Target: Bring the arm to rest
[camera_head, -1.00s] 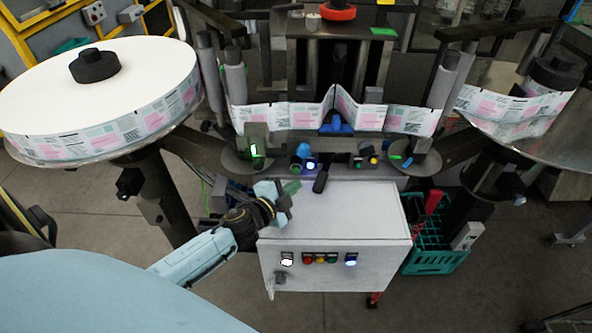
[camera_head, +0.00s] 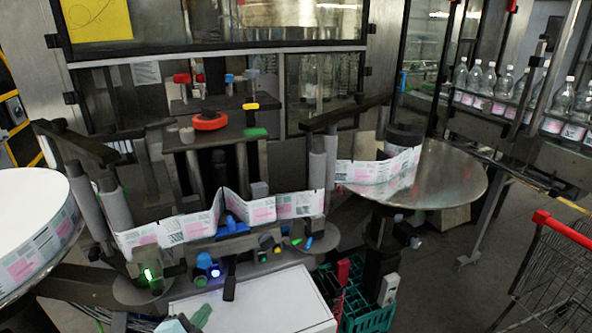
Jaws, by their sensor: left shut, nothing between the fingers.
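My left gripper (camera_head: 178,325) shows only as a light blue tip at the bottom edge, over the left side of the white cabinet top (camera_head: 265,300). It is shut with nothing held; the rest of it and the arm are out of view. A small green piece (camera_head: 201,316) lies on the cabinet top just right of the tip; whether they touch I cannot tell. My right gripper is not in view.
The label web (camera_head: 275,209) runs above the cabinet between grey rollers. The full label reel (camera_head: 30,235) is at the left, a smaller reel (camera_head: 380,170) on a metal disc at the right. A green crate (camera_head: 368,318) and shopping trolley (camera_head: 555,265) stand lower right.

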